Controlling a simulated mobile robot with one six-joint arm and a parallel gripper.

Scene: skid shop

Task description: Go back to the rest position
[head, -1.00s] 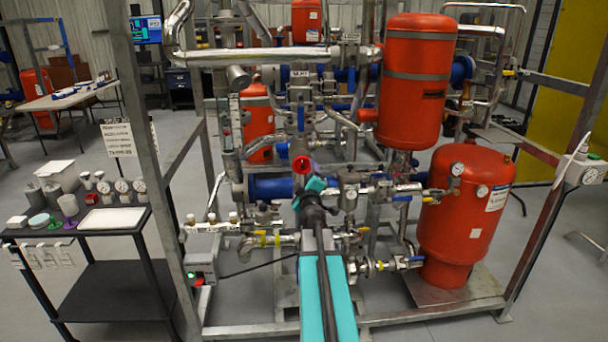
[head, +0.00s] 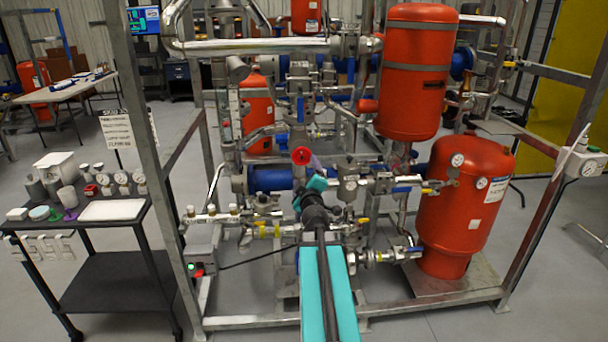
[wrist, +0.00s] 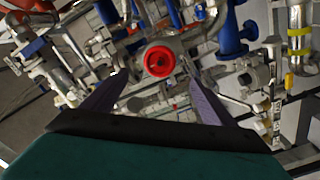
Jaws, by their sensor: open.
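My gripper (wrist: 160,98) is open, its two purple-grey fingers spread apart in the wrist view with nothing between them. A red round handwheel (wrist: 159,61) shows beyond the fingertips, a gap away from them. In the head view my teal arm reaches forward from the bottom centre toward the pipe skid, and the gripper end (head: 312,168) is near the red handwheel (head: 301,156). The fingers are small and partly hidden by the wrist there.
A black cart (head: 112,283) with gauges stands at left. A yellow panel (head: 567,100) is at right.

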